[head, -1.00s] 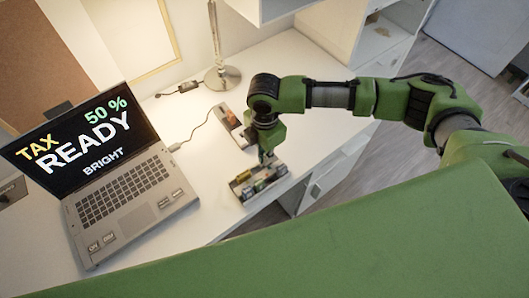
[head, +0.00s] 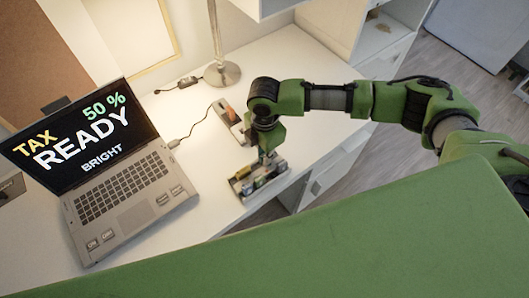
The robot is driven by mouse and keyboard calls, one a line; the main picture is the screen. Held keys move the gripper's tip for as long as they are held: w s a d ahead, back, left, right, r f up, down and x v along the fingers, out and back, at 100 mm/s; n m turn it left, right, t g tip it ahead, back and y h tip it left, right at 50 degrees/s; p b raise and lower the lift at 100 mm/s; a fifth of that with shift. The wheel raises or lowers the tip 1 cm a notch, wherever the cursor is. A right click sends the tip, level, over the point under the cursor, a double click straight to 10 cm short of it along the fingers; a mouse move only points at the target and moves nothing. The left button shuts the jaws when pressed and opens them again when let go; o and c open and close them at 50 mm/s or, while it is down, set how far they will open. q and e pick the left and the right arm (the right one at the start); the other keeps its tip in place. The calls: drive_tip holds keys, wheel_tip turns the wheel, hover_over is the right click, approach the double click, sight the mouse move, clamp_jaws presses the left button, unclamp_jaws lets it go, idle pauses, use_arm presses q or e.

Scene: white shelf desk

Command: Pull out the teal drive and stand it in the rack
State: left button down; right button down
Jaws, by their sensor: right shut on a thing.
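My right gripper (head: 267,158) points down at the rack (head: 243,194), a small grey tray near the desk's right front edge. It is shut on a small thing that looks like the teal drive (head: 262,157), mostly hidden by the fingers. The gripper is at the rack's back side; I cannot tell whether the drive touches the rack. Several small drives, one of them yellowish (head: 243,173), stand in the rack. Behind it a grey hub (head: 239,132) holds an orange drive (head: 230,115). My left gripper is not in view.
An open laptop (head: 120,190) stands on the left, with a cable (head: 197,126) running towards the hub. A lamp base (head: 222,74) stands at the back. The white desk (head: 300,65) is clear behind my right arm. Its right edge drops to the floor.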

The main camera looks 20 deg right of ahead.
drive_tip(key=shift+f, duration=0.4)
drive_tip(key=c, duration=2)
unclamp_jaws()
wheel_tip(320, 180, up, 12)
drive_tip(key=shift+r, duration=0.1)
drive_tip(key=shift+a, duration=0.1)
